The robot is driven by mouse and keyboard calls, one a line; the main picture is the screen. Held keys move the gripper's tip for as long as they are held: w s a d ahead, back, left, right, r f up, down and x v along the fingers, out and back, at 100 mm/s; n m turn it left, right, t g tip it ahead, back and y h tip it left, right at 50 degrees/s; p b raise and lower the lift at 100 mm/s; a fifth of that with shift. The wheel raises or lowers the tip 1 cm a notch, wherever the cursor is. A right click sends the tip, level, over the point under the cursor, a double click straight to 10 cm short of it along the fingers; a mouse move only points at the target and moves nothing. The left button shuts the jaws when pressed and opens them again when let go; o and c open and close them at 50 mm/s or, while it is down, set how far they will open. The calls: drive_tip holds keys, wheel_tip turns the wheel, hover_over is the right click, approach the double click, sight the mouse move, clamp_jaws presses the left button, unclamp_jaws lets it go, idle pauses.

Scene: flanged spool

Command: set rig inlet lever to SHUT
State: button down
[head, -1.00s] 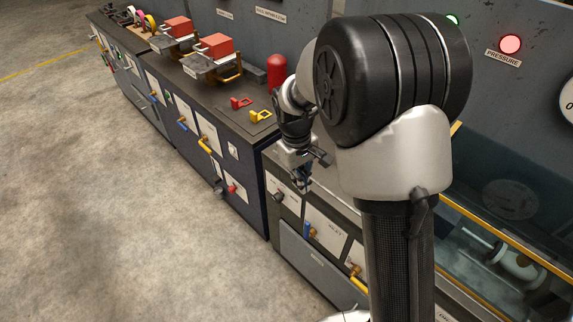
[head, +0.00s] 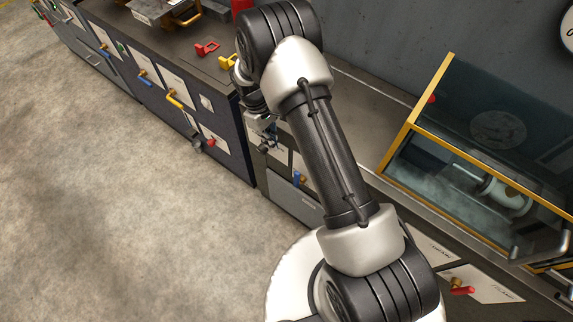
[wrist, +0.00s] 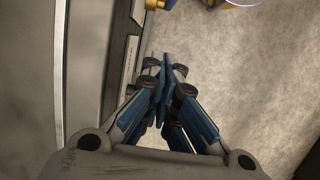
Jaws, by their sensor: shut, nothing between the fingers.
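My gripper (wrist: 165,68) is shut and empty in the wrist view, its blue-padded fingers together beside a cabinet front. In the head view it is mostly hidden by my arm. A blue-handled lever with a brass body (head: 298,180) is on the near cabinet front just below my arm; its label cannot be read. A blue and brass lever end (wrist: 162,4) shows at the top of the wrist view, ahead of and apart from the fingertips. A red-handled lever (head: 462,290) is on a white panel at the lower right. I cannot tell which lever is the rig inlet.
A yellow-framed glass enclosure (head: 480,150) stands on the counter at right. The dark cabinet (head: 190,110) at left bears more levers, including a yellow-handled one (head: 175,99). Concrete floor (head: 130,220) in front of the cabinets is clear.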

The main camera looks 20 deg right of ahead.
drive_tip(key=shift+f, duration=0.1)
drive_tip(key=s+d+f+b, duration=0.3)
drive_tip(key=s+f, duration=0.2)
drive_tip(key=f, duration=0.4)
drive_tip(key=shift+d+f, duration=0.25)
drive_tip(key=shift+d, duration=0.15)
drive_tip(key=shift+s, duration=0.1)
